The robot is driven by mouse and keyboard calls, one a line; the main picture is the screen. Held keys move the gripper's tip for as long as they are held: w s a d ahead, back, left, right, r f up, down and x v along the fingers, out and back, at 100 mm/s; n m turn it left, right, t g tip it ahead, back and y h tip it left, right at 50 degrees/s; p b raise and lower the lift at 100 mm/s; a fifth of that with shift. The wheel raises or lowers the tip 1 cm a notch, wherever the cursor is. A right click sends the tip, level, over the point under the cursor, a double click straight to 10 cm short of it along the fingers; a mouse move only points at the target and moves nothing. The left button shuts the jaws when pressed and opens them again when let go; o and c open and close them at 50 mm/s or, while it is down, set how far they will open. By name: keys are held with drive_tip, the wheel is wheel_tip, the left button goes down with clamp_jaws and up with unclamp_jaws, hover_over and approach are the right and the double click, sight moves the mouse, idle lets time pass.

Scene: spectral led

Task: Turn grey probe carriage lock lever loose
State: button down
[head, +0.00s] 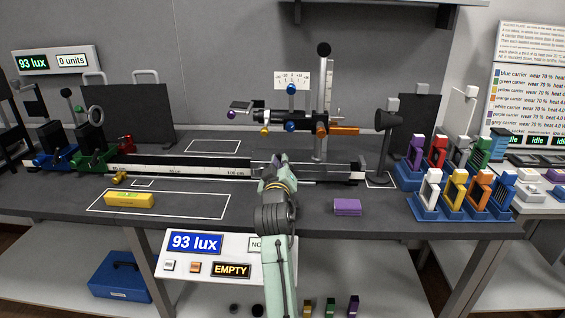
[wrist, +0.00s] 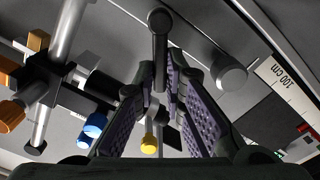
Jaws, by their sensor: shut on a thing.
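My gripper (head: 279,163) is at the right part of the black optical rail (head: 195,163), low in front of the probe assembly. In the wrist view its two purple-padded fingers (wrist: 172,100) are closed around a dark grey lever with a round end (wrist: 160,45), which looks like the probe carriage lock lever. The lever's round end stands out past the fingertips. Its lower part is hidden between the pads. In the head view the lever is hidden by my gripper and arm, and its turn angle cannot be told.
Above the rail is the probe assembly with blue (head: 290,126), yellow and orange parts. A dark lamp-like stand (head: 386,130) is to the right. A purple block (head: 347,207) and a yellow block (head: 129,199) lie on the table. Blue racks of carriers (head: 465,211) stand at the right.

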idle(0.5)
drive_tip(key=c, duration=1.7)
unclamp_jaws()
drive_tip(key=shift+o, duration=0.2)
drive_tip(key=s, duration=1.2)
